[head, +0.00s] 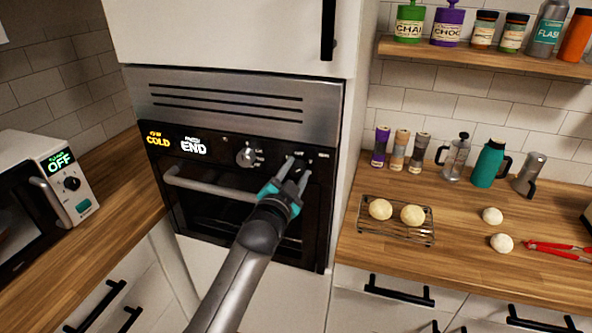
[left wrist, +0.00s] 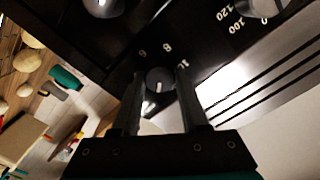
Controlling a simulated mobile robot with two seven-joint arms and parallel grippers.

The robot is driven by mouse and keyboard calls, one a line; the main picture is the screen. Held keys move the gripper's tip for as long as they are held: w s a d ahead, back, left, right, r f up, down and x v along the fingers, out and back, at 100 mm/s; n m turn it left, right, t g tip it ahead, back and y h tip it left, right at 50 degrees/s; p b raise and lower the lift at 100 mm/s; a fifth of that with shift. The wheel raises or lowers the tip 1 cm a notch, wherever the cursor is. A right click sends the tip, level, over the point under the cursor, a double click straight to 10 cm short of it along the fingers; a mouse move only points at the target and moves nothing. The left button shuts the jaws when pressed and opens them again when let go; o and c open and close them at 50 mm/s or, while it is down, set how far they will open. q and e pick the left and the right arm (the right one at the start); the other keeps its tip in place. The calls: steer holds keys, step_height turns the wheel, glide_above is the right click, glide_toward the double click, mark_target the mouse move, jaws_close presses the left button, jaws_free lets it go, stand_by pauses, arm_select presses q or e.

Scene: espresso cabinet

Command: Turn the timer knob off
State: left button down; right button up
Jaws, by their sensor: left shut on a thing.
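The oven's black control panel carries the timer knob (left wrist: 160,80), a small round dark knob with a pale pointer line. Numbers 6, 8 and 10 show around it in the left wrist view. My left gripper (head: 293,172) is at the right half of the panel, and its fingers (left wrist: 160,92) are shut on the knob from both sides. The fingers hide most of the knob in the head view. The panel display (head: 193,146) reads "END" in white. My right gripper is in neither view.
Another knob (head: 245,157), with a scale including 100 and 120, is left of the gripper. An orange "COLD" display (head: 157,139) is further left. The oven handle (head: 205,186) runs below the panel. A microwave (head: 45,190) showing "OFF" stands left; a rack (head: 398,232) with dough balls sits right.

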arm_select(q)
steer(key=n+p, duration=0.1)
steer(key=n, duration=0.4)
steer(key=shift+a+p, duration=0.1)
steer(key=shift+p, duration=0.2)
steer(key=shift+f+n+p, duration=0.1)
steer(key=shift+n+p, duration=0.25)
steer(key=shift+n, duration=2.05)
steer(key=shift+c, duration=2.1)
jaws_free()
steer(key=shift+s+a, duration=0.1)
steer(key=v, duration=1.5)
